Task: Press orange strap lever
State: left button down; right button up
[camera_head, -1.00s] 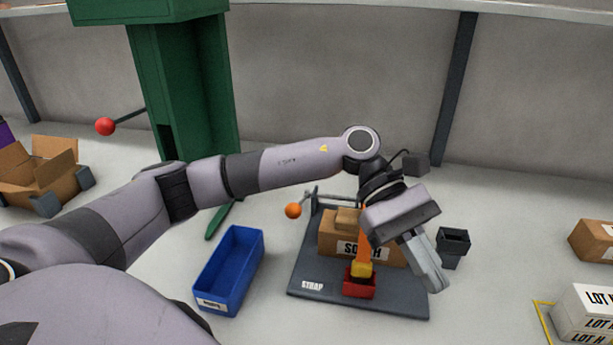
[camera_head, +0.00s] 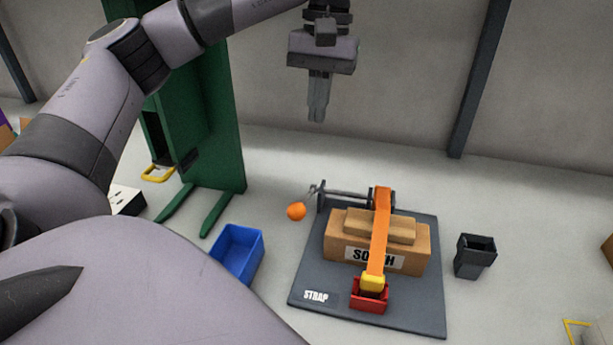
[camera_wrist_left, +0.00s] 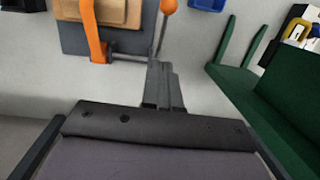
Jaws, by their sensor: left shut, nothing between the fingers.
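The strap lever's orange ball knob (camera_head: 296,211) sits at the left back of the grey strap station (camera_head: 428,312), on a thin rod; it also shows at the top of the left wrist view (camera_wrist_left: 168,6). My left gripper (camera_head: 317,118) is shut and empty, fingers pointing down, above and behind the knob. An orange strap (camera_head: 381,232) runs over a cardboard box (camera_head: 341,246), and its yellow end (camera_head: 373,283) sits at a red buckle (camera_head: 369,301). My right gripper is not in view.
A blue bin (camera_head: 238,251) stands left of the station. A dark small bin (camera_head: 475,256) stands at its right. A green press-like frame (camera_head: 215,130) with low forks rises at the left back. The grey wall is behind. Floor between frame and station is clear.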

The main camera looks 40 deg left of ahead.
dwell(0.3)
pick_arm(q)
send_over(305, 198)
notch_tip(305, 198, down, 10)
jog(key=shift+s+d+f+p, duration=0.3)
jog(key=shift+s+d+f, duration=0.7)
jog(key=shift+s, duration=0.2)
jog(key=shift+w+f, duration=0.1)
jog(key=shift+f, duration=0.05)
